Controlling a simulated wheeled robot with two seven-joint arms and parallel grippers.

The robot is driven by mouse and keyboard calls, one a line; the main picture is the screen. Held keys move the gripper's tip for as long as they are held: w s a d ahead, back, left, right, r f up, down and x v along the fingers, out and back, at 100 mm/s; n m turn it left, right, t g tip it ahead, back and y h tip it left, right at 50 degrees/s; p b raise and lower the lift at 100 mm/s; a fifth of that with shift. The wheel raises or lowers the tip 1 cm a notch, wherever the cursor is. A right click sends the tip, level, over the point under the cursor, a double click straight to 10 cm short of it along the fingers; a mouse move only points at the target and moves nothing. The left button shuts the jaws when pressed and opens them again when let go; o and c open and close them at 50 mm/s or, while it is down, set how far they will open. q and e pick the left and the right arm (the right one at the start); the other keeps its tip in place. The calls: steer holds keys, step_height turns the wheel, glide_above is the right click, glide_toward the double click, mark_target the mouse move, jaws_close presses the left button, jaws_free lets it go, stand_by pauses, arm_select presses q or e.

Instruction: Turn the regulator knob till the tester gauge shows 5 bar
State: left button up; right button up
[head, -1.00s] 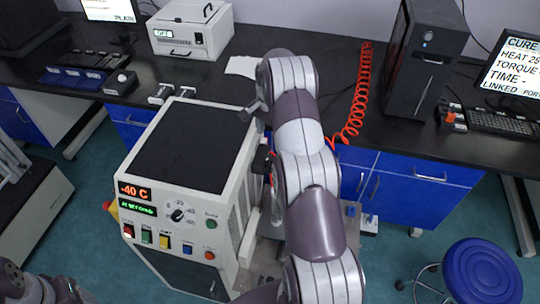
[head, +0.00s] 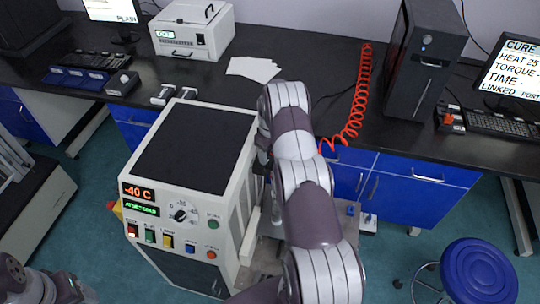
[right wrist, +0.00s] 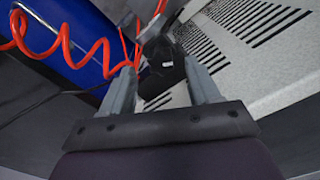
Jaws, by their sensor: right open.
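A black knob-like part (right wrist: 166,68), likely the regulator knob, sits beside the tester's vented side in the right wrist view. My right gripper (right wrist: 160,72) is open, with one finger on each side of this part; I cannot tell whether they touch it. In the head view, my right arm hides this gripper and the knob. The tester (head: 195,145) is a pale cabinet with a black top, a lit front panel reading -40 C and a dial (head: 181,215). I cannot make out a pressure gauge or its reading. My left gripper is out of view; only part of that arm shows at lower left.
A red coiled hose (head: 357,115) hangs over the bench edge and also crosses the right wrist view (right wrist: 62,40). A black computer tower (head: 425,60) stands on the bench (head: 205,85).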

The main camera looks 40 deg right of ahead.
mark_target(270, 158)
steer(key=shift+f, duration=1.75)
steer(key=shift+c, duration=0.2)
steer(key=c, duration=1)
steer(key=shift+f+m+b, duration=0.35)
steer(key=shift+m+b, duration=0.15)
steer(key=shift+b, duration=0.55)
steer(key=shift+m+b, duration=0.3)
steer(key=shift+b, duration=0.1)
steer(key=shift+r, duration=0.4)
